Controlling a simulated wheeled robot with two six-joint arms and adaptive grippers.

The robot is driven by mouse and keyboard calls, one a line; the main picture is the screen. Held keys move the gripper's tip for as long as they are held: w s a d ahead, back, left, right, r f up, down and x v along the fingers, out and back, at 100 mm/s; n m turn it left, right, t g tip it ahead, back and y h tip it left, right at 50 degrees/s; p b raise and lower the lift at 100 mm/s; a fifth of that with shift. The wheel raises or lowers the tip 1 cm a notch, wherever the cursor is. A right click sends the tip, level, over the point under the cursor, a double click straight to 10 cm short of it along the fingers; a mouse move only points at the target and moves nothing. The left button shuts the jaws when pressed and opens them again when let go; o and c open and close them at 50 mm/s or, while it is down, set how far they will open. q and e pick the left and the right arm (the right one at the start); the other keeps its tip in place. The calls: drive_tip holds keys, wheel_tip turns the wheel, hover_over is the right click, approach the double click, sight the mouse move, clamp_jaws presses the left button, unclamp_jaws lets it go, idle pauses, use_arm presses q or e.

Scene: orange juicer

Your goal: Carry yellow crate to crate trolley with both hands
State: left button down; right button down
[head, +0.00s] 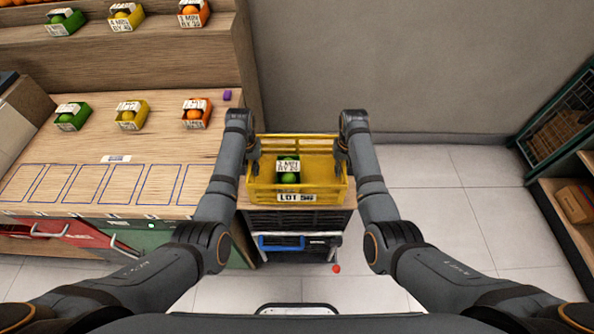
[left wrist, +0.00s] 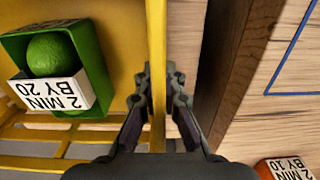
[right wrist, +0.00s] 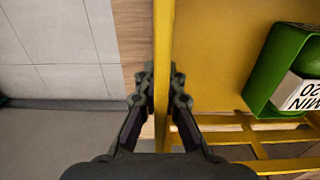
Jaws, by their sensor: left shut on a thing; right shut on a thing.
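The yellow crate (head: 318,188) sits between my two arms in the head view, over a wooden-topped stand with dark crates below. A green box with green fruit (head: 288,174) is inside it, and its front label reads "LOT 56". My left gripper (head: 253,160) is shut on the crate's left rim; in the left wrist view the yellow rim (left wrist: 157,60) passes between the fingers. My right gripper (head: 341,157) is shut on the right rim, also seen in the right wrist view (right wrist: 163,60). I cannot tell whether the crate touches the stand.
A wooden counter (head: 180,100) with small fruit boxes and blue outlined slots stands at the left. A dark rack (head: 560,125) with a brown box (head: 574,203) is at the far right. A small red ball (head: 336,269) is near the stand. Tiled floor (head: 440,190) is clear at the right.

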use_arm(q)
drive_tip(key=c, duration=1.9)
unclamp_jaws()
drive_tip(key=shift+f, duration=0.4)
use_arm(e)
drive_tip(key=c, duration=1.9)
unclamp_jaws()
drive_tip(key=shift+f, duration=0.4)
use_arm(q)
drive_tip(key=o, duration=0.4)
drive_tip(key=shift+r, duration=0.15)
use_arm(e)
drive_tip(key=o, duration=0.4)
drive_tip(key=shift+r, duration=0.15)
use_arm(q)
wheel_tip(320, 180, up, 12)
use_arm(e)
wheel_tip(320, 180, up, 12)
